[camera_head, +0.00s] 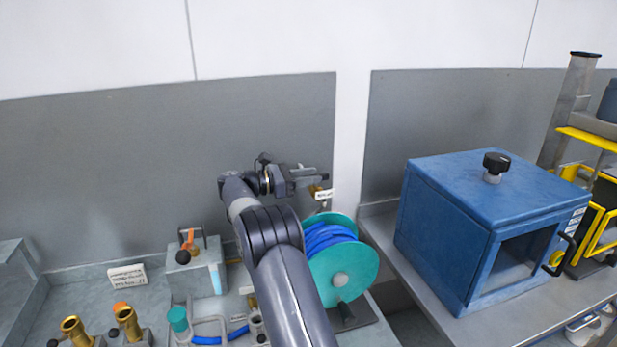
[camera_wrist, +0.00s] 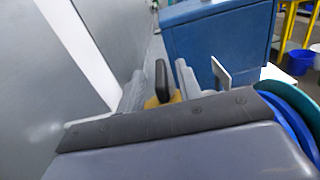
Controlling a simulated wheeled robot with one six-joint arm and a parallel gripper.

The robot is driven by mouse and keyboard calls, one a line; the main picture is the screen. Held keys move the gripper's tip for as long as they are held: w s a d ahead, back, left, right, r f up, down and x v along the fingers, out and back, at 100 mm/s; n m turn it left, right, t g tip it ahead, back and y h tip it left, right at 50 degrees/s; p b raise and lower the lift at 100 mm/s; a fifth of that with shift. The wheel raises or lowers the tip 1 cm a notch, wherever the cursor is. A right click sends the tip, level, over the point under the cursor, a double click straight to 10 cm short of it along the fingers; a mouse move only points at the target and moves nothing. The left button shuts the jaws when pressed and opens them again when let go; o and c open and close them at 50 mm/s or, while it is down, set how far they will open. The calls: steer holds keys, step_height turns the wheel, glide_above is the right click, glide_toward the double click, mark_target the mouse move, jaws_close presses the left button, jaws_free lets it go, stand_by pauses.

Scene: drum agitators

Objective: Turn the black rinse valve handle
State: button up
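The black rinse valve handle (camera_wrist: 161,79) stands upright on a brass-yellow valve body (camera_wrist: 160,101) in the wrist view. My gripper (camera_wrist: 159,70) is open, with one grey finger on each side of the handle. Narrow gaps seem to show on both sides, and I cannot tell how deep the handle sits between the fingers. In the head view my gripper (camera_head: 313,176) is above the blue hose reel, close to the grey backboard. A bit of brass (camera_head: 315,189) shows just below it; the black handle is not clearly visible there.
A white tag (camera_head: 325,194) hangs beside the valve. The reel with teal flanges (camera_head: 355,272) and blue hose is just below my gripper. A blue cabinet (camera_head: 440,235) stands to the right. Brass fittings (camera_head: 128,322) and an orange-handled valve (camera_head: 188,240) are at lower left.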

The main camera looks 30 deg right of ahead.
steer(key=shift+a, duration=0.1)
steer(key=b+v, duration=0.1)
steer(key=v, duration=0.9)
steer(key=shift+w+a+b, duration=0.15)
steer(key=shift+a+b, duration=0.15)
steer(key=shift+b, duration=0.05)
